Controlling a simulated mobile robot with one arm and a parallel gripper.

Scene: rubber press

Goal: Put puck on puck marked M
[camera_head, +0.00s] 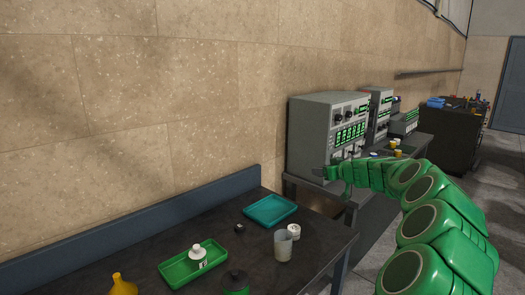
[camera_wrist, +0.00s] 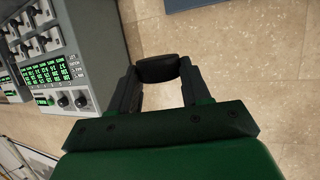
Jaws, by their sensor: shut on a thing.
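My gripper (camera_head: 334,174) is in the air in front of the grey instrument box, beyond the right end of the near table. In the wrist view, my gripper (camera_wrist: 158,74) is shut on a dark round puck (camera_wrist: 157,66), held between the fingertips and seen edge-on. The wall and floor lie behind it, and nothing touches it from below. In the head view the held puck is too small to make out. I cannot read an M on any puck.
The near table holds a green tray (camera_head: 169,271) with a white knobbed item, a teal tray (camera_head: 258,219), a translucent cup (camera_head: 283,246), a white round item (camera_head: 294,231), a small black item (camera_head: 239,228) and a yellow funnel (camera_head: 122,286). The grey instrument box (camera_head: 306,139) stands behind my gripper.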

